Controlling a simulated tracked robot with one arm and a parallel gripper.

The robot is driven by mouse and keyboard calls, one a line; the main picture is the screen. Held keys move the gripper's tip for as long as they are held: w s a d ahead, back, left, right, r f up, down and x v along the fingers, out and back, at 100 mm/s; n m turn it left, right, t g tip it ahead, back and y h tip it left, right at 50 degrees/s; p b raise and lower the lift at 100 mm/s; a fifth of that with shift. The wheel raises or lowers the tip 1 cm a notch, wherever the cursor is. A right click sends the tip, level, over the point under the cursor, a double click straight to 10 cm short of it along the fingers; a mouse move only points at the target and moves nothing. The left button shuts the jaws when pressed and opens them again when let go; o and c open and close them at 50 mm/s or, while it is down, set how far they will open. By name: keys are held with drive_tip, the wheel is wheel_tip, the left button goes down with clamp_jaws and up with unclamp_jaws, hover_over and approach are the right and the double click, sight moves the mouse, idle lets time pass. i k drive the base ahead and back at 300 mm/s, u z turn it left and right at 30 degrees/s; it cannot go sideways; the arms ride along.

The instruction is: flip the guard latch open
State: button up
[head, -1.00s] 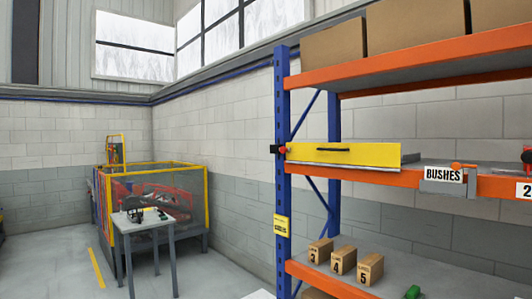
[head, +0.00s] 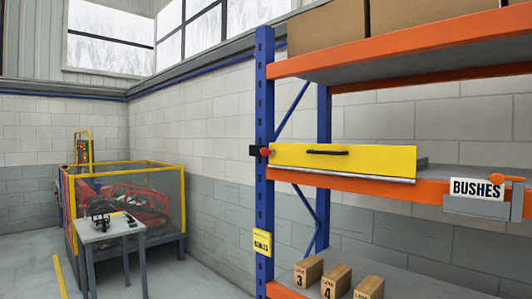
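A yellow guard panel (head: 375,160) with a black handle (head: 327,152) stands along the front of the middle shelf. At its left end a small black latch block with a red knob (head: 264,152) sits on the blue upright. I cannot tell the latch's exact state at this size, but the panel stands upright across the shelf front. My gripper is not in the head view.
The blue and orange rack (head: 264,200) fills the right side. A BUSHES sign (head: 477,188) hangs on the middle beam, and numbered boxes (head: 335,281) stand on the lower shelf. A grey table (head: 110,231) and a yellow-framed cell (head: 160,195) stand at left, on open floor.

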sight(264, 151)
drive_tip(key=i, duration=0.3)
drive_tip(key=k, duration=1.35)
drive_tip(key=u, duration=0.45)
drive_tip(key=i, duration=2.3)
drive_tip(key=z, duration=0.75)
